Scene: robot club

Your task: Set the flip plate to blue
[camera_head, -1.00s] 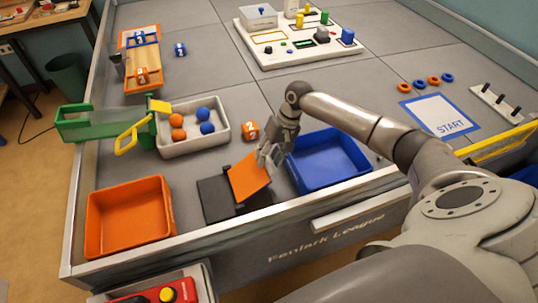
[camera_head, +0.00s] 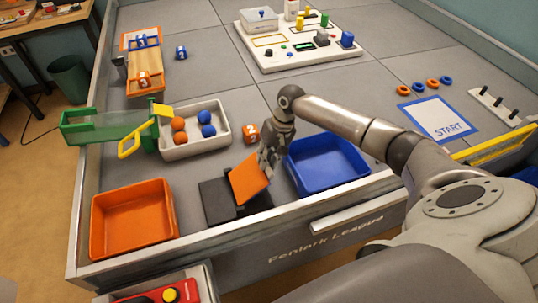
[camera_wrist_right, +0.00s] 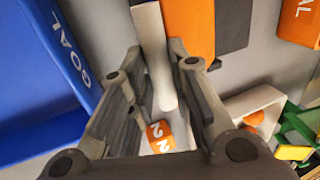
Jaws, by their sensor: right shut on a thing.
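The flip plate (camera_head: 249,179) shows its orange face and stands tilted up from its flat black base (camera_head: 215,197) near the table's front edge. My right gripper (camera_head: 267,163) is at the plate's right upper edge. In the right wrist view, the orange face (camera_wrist_right: 190,28) is at the top, beside a pale bar (camera_wrist_right: 154,50) running between the fingers of my right gripper (camera_wrist_right: 158,85). The gripper is shut on this bar, which seems to be part of the plate. The plate's other face is hidden. My left gripper is not in view.
A blue bin (camera_head: 327,165) stands close right of the plate, an orange bin (camera_head: 134,218) to its left. Behind are a white tray (camera_head: 194,131) with orange and blue balls and an orange numbered cube (camera_head: 251,133). The table's front rim (camera_head: 230,228) is close.

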